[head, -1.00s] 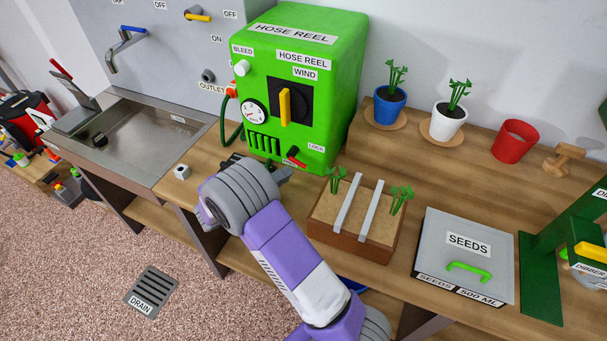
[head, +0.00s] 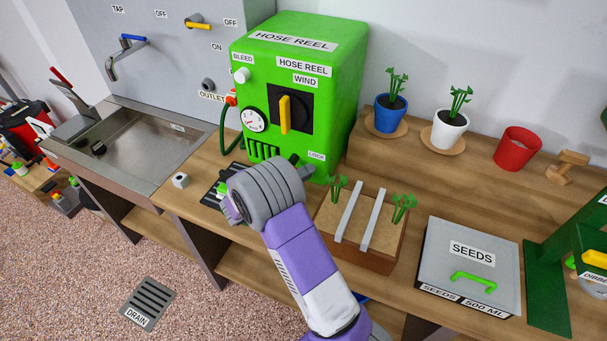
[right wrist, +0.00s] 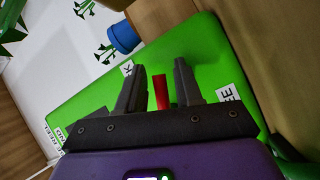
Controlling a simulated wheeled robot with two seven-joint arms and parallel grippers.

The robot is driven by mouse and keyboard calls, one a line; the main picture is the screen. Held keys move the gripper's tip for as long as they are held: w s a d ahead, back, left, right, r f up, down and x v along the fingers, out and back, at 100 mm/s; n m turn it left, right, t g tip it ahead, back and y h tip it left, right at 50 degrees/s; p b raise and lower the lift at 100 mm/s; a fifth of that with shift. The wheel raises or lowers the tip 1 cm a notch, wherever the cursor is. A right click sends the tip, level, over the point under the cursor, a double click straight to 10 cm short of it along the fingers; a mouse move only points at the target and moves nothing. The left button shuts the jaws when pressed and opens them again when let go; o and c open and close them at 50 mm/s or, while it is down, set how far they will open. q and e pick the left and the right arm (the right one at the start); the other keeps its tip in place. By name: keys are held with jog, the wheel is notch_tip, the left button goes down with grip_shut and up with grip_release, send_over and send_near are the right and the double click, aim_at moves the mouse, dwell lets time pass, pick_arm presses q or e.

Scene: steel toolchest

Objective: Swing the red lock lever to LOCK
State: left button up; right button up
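The green hose reel box (head: 345,75) stands at the back of the bench, with a LOCK label (head: 317,156) low on its front. In the head view my right gripper (head: 308,170) is at this lower front corner and hides the lever. In the right wrist view the red lock lever (right wrist: 161,92) lies between the two fingers of my right gripper (right wrist: 160,72). The fingers are apart, with a narrow gap on each side of the lever. A partly covered LOCK label (right wrist: 127,69) is left of the lever, and another label (right wrist: 230,95) is right. My left gripper is not in view.
A planter box (head: 375,258) with seedlings stands close to the right of my arm. The yellow WIND handle (head: 285,114) is above. A seeds box (head: 440,240) stands further right.

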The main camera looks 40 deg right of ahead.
grip_shut()
jog(key=r+n+h+p, duration=0.1)
jog(key=n, duration=0.1)
jog(key=shift+s+r+n+p, duration=0.1)
jog(key=shift+r+n+p, duration=0.05)
jog(key=shift+n+p, duration=0.15)
jog(key=shift+r+n+h, duration=0.15)
jog(key=shift+n+h, duration=0.45)
jog(key=shift+o, duration=0.9)
grip_release()
jog(key=p+v, duration=0.1)
jog(key=v, duration=0.6)
jog(key=shift+s+a, duration=0.1)
jog(key=shift+a, duration=0.25)
